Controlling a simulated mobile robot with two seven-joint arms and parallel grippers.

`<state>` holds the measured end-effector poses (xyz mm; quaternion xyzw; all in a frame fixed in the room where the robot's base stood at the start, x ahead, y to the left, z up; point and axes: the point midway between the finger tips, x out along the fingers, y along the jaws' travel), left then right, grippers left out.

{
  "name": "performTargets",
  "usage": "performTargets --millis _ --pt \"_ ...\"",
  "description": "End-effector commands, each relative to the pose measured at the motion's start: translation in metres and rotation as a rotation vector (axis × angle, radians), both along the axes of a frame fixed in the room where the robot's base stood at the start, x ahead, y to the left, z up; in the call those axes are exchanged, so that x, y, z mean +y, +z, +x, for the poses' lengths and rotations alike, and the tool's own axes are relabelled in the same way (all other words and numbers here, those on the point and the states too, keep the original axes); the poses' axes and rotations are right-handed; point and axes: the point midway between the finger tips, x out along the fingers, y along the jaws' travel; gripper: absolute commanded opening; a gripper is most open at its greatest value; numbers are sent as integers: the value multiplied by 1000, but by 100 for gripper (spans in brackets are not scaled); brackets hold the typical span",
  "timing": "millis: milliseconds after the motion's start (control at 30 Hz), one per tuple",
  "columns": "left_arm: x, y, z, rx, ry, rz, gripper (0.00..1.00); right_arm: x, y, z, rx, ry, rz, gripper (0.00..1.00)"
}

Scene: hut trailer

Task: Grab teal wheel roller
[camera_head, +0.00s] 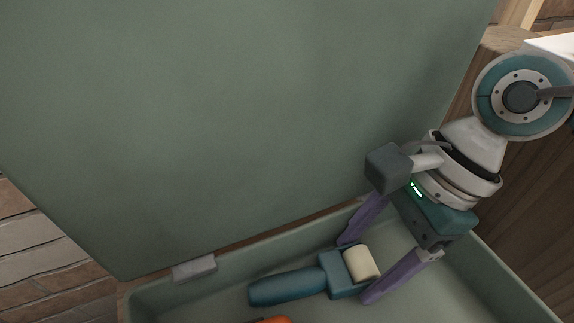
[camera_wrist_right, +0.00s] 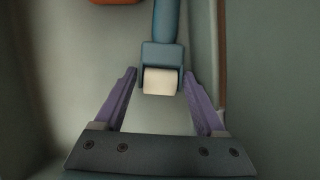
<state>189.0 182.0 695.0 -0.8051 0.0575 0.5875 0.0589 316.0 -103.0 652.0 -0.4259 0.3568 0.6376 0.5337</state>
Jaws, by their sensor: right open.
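The teal wheel roller (camera_head: 290,287) lies in the green box, its handle pointing left and its cream wheel (camera_head: 361,264) at the right end. In the right wrist view the roller (camera_wrist_right: 164,55) has its handle pointing up and its cream wheel (camera_wrist_right: 160,82) toward my gripper. My right gripper (camera_head: 354,272) is open, with its purple fingers on either side of the wheel end. In the right wrist view my right gripper (camera_wrist_right: 159,84) shows gaps between both fingers and the roller. My left gripper is not in view.
The box's raised green lid (camera_head: 230,120) stands behind the roller, with a grey hinge (camera_head: 194,268) at its lower edge. An orange object (camera_head: 272,320) lies in the box near the roller's handle. The box floor right of my gripper (camera_head: 450,290) is clear.

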Motion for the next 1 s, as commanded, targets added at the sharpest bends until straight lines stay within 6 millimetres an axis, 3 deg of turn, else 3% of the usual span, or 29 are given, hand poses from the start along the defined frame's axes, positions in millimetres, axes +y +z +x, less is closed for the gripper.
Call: performTargets --millis 233,800,1000 --pt "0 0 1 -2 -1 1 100 1 -1 0 0 0 0 70" --pt "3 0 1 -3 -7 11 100 1 -1 0 0 0 1 6" --pt "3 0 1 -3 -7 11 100 1 0 0 -1 0 1 4"
